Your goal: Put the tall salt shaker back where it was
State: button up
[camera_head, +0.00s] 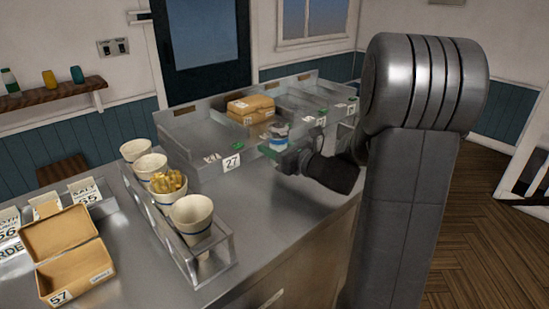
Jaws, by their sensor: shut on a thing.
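My gripper (280,150) is near the middle of the picture, in front of the steel bins and above the counter. It is shut on a small pale thing with a grey top and a bluish band, which I take to be the salt shaker (281,131). The shaker looks roughly upright. Its lower part is hidden by the gripper, so I cannot tell whether its base touches anything.
Steel bins (200,150) line the back of the counter (140,240); one holds a tan box (250,108). A clear rack (190,262) holds several cups, one with fries. An open box (75,265) is at front left. A wall shelf (50,95) holds bottles.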

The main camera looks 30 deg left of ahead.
jog(key=shift+f, duration=1.4)
jog(key=shift+f, duration=0.15)
jog(key=o, duration=1.3)
jog(key=shift+o, duration=0.2)
jog(key=shift+d, duration=0.25)
jog(key=v, duration=1.1)
jog(key=shift+d+r+b, duration=0.2)
jog(key=shift+d+b, duration=0.05)
jog(key=shift+b, duration=0.15)
jog(key=shift+a, duration=0.1)
